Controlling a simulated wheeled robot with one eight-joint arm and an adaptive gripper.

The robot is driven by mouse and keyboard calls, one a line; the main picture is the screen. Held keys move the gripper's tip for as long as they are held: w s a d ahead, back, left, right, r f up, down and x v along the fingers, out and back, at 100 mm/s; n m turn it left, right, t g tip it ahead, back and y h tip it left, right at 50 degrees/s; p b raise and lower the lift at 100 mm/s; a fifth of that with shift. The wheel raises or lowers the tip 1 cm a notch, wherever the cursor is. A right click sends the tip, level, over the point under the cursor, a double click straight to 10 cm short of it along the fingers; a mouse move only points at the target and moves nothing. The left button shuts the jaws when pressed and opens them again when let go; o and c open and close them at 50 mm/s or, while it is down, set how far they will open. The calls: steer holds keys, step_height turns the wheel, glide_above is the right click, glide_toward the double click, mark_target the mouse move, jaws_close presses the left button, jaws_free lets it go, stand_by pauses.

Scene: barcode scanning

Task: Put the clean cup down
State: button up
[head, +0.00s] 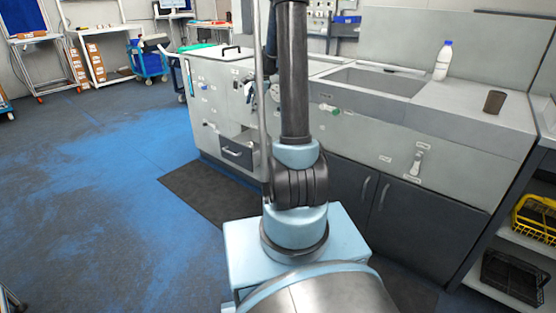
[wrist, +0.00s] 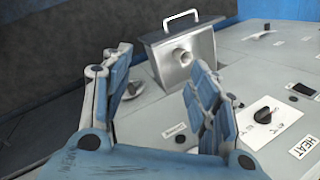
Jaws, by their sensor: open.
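In the head view my arm rises out of the top of the picture, and the gripper is not clearly seen there.
A labelled panel with a HEAT knob (wrist: 263,115) lies right of the fingers. In the head view a white bottle (head: 443,60) stands behind the sink basin (head: 375,80). A yellow basket (head: 535,218) sits on the right shelf. Floor at left is clear.

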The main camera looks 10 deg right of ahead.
steer(key=s+a+r+n+h, duration=0.1)
steer(key=s+r+n, duration=0.25)
steer(key=s, duration=0.85)
steer(key=s+r+n, duration=0.3)
steer(key=s+n, duration=0.2)
steer(key=s, duration=0.6)
steer(key=s+f+n+h, duration=0.1)
steer(key=s+f+n, duration=0.3)
steer(key=s, duration=0.7)
steer(key=s+f+n+g, duration=0.1)
steer(key=s+f+n, duration=0.3)
steer(key=s, duration=0.7)
steer(key=shift+s+d+f+h, duration=0.25)
steer(key=shift+d+f+h, duration=0.05)
steer(key=shift+d+h, duration=0.1)
steer(key=shift+r, duration=0.1)
steer(key=shift+s+r, duration=0.2)
steer(key=shift+s, duration=0.2)
